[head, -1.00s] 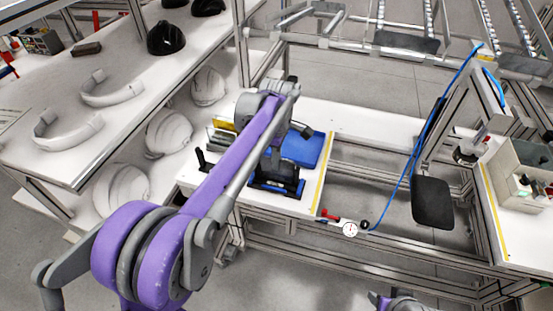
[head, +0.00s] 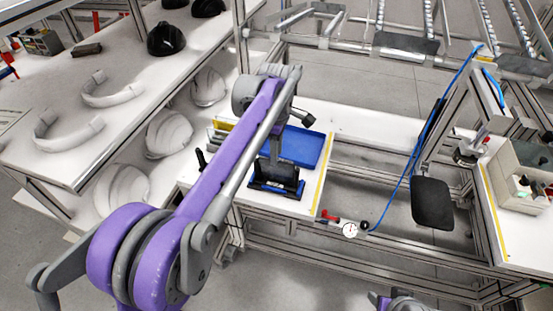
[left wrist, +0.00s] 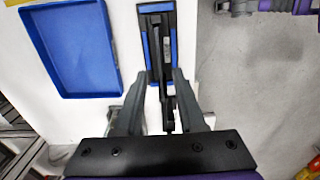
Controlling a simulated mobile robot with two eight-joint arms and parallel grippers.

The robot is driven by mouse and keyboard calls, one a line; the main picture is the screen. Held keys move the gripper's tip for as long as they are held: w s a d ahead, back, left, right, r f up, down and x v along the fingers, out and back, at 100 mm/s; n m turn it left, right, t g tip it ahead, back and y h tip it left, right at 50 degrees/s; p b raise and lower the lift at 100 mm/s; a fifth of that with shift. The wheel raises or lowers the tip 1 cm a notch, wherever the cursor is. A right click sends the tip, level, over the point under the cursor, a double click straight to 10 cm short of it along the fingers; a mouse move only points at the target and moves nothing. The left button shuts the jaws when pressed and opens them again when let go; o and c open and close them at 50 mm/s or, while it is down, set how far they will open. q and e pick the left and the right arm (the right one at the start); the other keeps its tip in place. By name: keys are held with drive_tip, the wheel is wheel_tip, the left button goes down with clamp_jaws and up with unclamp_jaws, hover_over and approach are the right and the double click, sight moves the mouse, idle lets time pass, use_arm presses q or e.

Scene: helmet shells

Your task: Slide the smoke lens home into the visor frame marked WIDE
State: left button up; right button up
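A black stand with blue side strips (head: 276,186) stands on the white bench; it also shows in the left wrist view (left wrist: 158,35). A dark panel (head: 277,172) stands upright at it and looks like the smoke lens in its frame, but lens and frame are hard to tell apart. My left gripper (head: 275,158) points down over the stand. In the left wrist view its two fingers (left wrist: 164,75) are apart, with a thin dark piece (left wrist: 165,110) between them and pale gaps at its sides. No WIDE marking is readable. Part of my right arm shows at the bottom edge.
A blue tray (head: 303,147) lies behind the stand; it also shows in the left wrist view (left wrist: 72,45). Grey upright parts (head: 215,138) stand left of it. A gauge (head: 350,230) and a red-handled item (head: 330,214) are near the bench front. White helmets (head: 168,135) sit at left.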

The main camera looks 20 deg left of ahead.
use_arm(q)
wheel_tip(320, 180, up, 6)
drive_tip(key=shift+r, duration=0.15)
idle(0.5)
drive_tip(key=s+a+f+m+t+p, duration=0.1)
drive_tip(key=s+f+m, duration=0.3)
drive_tip(key=s, duration=0.5)
drive_tip(key=s+a+f+m+t+p, duration=0.1)
drive_tip(key=s+f+m+t, duration=0.1)
drive_tip(key=s+f+m, duration=0.2)
drive_tip(key=s+a+f+m+t+p, duration=0.1)
drive_tip(key=s+f+m+t+p, duration=0.1)
drive_tip(key=s+m, duration=0.7)
drive_tip(key=s+f, duration=0.1)
drive_tip(key=s, duration=0.4)
drive_tip(key=shift+f+m, duration=0.3)
drive_tip(key=shift+f, duration=0.1)
